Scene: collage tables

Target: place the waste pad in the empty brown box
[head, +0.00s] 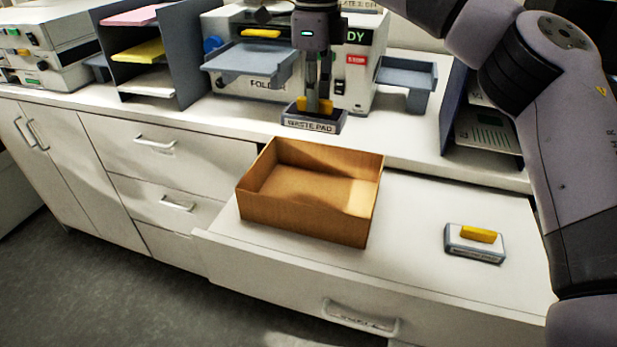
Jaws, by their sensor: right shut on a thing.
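The waste pad (312,124) is a small grey block with a "WASTE PAD" label and a yellow grip on top. My right gripper (318,104) points down and is shut on its yellow grip. The pad appears just behind the far edge of the brown box, in front of the folder machine; its exact height above the counter is hard to tell. The brown box (305,224) is open-topped and empty, standing on the pulled-out drawer surface. My left gripper is not in view.
A second grey block with a yellow grip (475,243) lies right of the box on the white pull-out surface (420,205). The folder machine (372,70) with side trays stands behind. A paper rack (150,50) is at the left, and a dark-sided rack (485,125) at the right.

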